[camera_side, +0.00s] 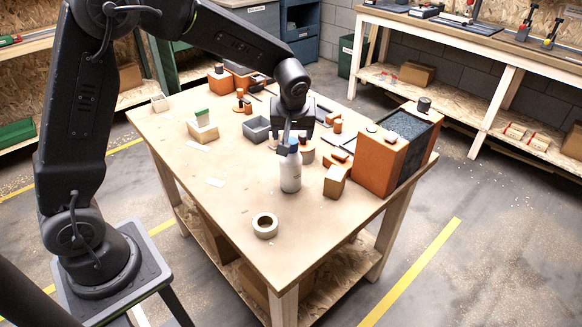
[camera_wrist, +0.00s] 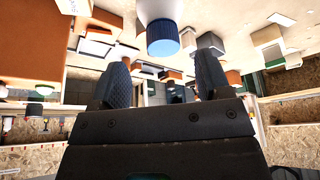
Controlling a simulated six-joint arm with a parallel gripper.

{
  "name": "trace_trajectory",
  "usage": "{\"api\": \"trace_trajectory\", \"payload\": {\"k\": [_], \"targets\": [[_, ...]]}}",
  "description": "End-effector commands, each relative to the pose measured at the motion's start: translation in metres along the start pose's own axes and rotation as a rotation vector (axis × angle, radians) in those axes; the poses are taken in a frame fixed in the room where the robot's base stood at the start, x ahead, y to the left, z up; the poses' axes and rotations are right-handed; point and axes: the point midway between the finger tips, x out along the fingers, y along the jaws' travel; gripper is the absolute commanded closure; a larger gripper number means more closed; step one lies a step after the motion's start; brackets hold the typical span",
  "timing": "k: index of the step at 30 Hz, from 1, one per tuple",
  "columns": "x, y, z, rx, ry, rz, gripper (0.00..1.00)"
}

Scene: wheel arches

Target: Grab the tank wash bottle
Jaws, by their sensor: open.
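The tank wash bottle (camera_side: 291,174), white with a blue cap, stands upright on the wooden table near its middle. In the side view my gripper (camera_side: 291,136) is at the height of the cap, close to it or overlapping it in the picture; I cannot tell whether they touch. In the wrist view, which looks upside down, the bottle's blue cap (camera_wrist: 162,42) shows at the top centre, beyond the two fingertips. My gripper (camera_wrist: 162,78) is open there, with nothing between its fingers.
Right of the bottle stand an orange-sided box (camera_side: 378,165) and a small cardboard box (camera_side: 336,181). A grey tray (camera_side: 256,129) and several small parts lie behind it. A tape roll (camera_side: 265,225) lies in front. The table's front left is mostly clear.

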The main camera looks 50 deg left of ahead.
Motion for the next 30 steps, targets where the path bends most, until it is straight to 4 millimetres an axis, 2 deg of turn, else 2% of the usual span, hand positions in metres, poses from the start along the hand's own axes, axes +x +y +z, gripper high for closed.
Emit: {"api": "trace_trajectory", "payload": {"k": [5, 12, 15, 23, 30], "targets": [[0.012, -0.001, 0.000, -0.001, -0.001, -0.001, 0.30], [0.046, -0.004, 0.001, 0.000, -0.003, -0.002, 0.30], [0.055, -0.004, 0.001, -0.001, -0.001, 0.001, 0.30], [0.057, -0.004, 0.001, -0.001, 0.000, 0.002, 0.30], [0.057, -0.004, 0.001, -0.001, 0.000, 0.002, 0.52]]}}
